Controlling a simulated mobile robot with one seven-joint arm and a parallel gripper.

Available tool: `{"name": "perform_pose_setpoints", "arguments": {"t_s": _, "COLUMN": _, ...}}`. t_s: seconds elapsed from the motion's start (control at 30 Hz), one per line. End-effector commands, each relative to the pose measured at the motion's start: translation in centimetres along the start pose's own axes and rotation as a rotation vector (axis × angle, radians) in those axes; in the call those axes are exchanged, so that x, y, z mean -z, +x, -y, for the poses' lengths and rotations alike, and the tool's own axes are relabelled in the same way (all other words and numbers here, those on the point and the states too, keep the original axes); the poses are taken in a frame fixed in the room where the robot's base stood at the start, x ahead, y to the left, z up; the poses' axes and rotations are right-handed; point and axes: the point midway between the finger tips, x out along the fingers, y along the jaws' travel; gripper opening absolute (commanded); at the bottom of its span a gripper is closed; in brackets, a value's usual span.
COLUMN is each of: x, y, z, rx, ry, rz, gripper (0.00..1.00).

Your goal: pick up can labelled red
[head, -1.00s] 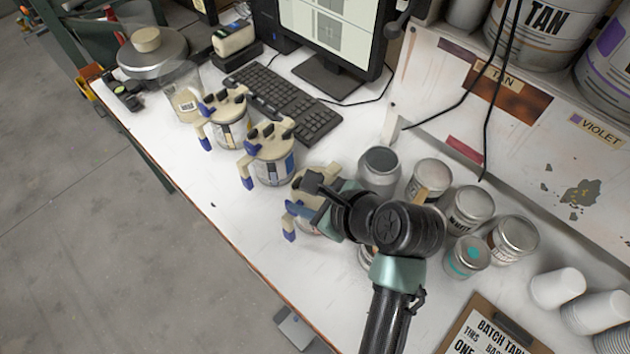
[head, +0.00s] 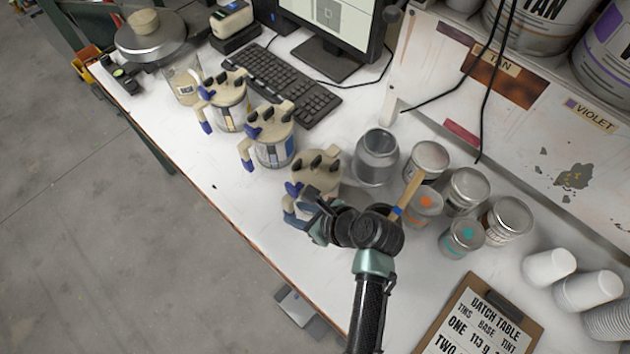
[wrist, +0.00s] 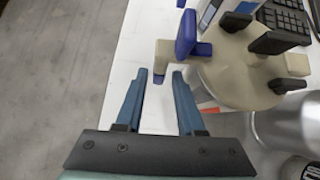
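Several cans with beige lids and blue-tipped levers stand in a row on the white bench. The nearest one (head: 316,172) is partly hidden by my arm in the head view. In the wrist view its beige lid (wrist: 245,72) fills the upper right, with a small red patch (wrist: 208,108) below the rim; no lettering is readable. Its blue-tipped lever (wrist: 187,34) lies just ahead of my fingertips. My gripper (wrist: 160,76) is open and empty beside this can, fingers apart over white bench. In the head view my gripper (head: 303,218) is at the can's near side.
Two similar cans (head: 226,103) (head: 272,140) stand farther left. A grey metal can (head: 376,160) and several small tins (head: 466,190) stand right of my gripper. White cups (head: 548,267) and a clipboard (head: 480,322) lie at the right. The bench's front edge (head: 243,240) is close.

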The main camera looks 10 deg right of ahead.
Motion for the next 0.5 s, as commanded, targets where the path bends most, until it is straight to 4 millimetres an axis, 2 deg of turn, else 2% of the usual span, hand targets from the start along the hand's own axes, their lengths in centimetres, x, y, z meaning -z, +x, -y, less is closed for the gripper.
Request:
{"name": "perform_pose_setpoints", "arguments": {"t_s": 0.2, "x": -0.1, "y": 3.2, "z": -0.1, "rx": -0.003, "ry": -0.001, "rz": 0.0, "gripper": 0.38}}
{"name": "perform_pose_setpoints", "arguments": {"t_s": 0.3, "x": -0.1, "y": 4.0, "z": -0.1, "rx": -0.002, "ry": -0.001, "rz": 0.0, "gripper": 0.38}}
{"name": "perform_pose_setpoints", "arguments": {"t_s": 0.5, "x": -0.1, "y": 4.2, "z": -0.1, "rx": -0.001, "ry": -0.002, "rz": 0.0, "gripper": 0.38}}
